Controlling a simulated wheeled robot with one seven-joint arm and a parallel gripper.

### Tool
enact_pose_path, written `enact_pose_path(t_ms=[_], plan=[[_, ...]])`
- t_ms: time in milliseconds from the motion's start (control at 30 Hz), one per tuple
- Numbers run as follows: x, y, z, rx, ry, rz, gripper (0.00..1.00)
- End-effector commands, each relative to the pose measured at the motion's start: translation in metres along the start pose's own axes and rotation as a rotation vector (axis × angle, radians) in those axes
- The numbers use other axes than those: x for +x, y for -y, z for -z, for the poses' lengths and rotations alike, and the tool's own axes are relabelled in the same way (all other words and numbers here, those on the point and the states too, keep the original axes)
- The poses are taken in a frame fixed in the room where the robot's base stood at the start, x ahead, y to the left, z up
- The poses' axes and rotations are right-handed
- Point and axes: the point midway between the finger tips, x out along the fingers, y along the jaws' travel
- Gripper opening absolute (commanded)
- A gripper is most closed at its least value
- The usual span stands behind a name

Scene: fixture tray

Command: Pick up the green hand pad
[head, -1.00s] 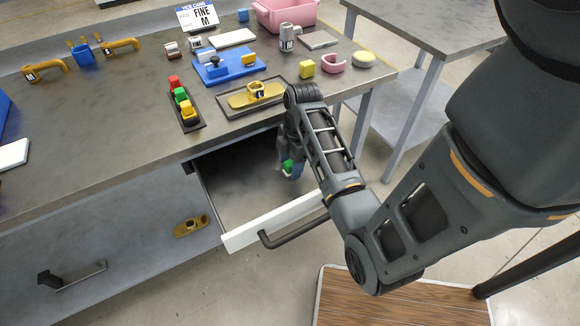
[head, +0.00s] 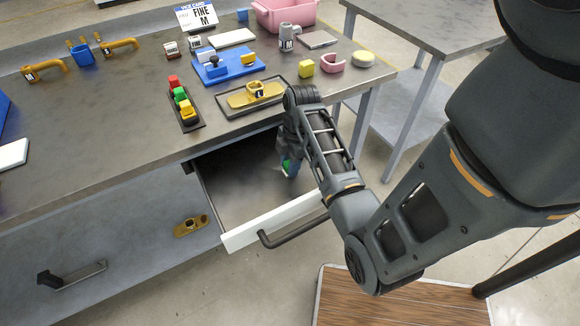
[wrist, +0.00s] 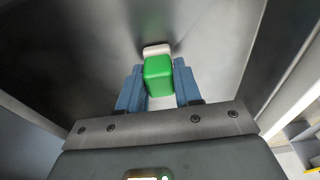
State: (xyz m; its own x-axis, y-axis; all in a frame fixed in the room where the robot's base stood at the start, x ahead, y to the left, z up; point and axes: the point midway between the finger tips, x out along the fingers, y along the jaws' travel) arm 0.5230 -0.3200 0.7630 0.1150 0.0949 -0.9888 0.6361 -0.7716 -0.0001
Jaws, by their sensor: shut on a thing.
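The green hand pad (wrist: 158,76) is a green block with a pale base, seen in the wrist view between the two blue fingers of my gripper (wrist: 159,88). My gripper is shut on it, inside the open drawer. In the head view my gripper (head: 289,168) hangs down in the drawer, and a small bit of the green pad (head: 286,166) shows beside the fingers; the rest is hidden by the gripper. I cannot tell whether the pad touches the drawer floor.
The open drawer (head: 240,196) has a white front (head: 272,222) with a dark handle (head: 295,232). The bench top (head: 110,125) above bears a yellow piece on a dark tray (head: 222,108), a blue fixture (head: 229,72) and a rack of coloured blocks (head: 188,126). The drawer's left part is bare.

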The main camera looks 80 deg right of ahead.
Motion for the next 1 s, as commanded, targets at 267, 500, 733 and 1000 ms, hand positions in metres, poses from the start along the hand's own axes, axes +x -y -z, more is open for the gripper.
enact_pose_path(t_ms=[267, 500, 733, 1000], plan=[[-0.005, -0.001, 0.001, -0.001, 0.000, -0.001, 0.04], [-0.036, -0.002, 0.006, -0.002, 0.001, -0.005, 0.04], [-0.073, -0.004, -0.035, 0.004, 0.001, -0.005, 0.04], [-0.115, -0.005, -0.077, 0.003, -0.001, -0.001, 0.04]])
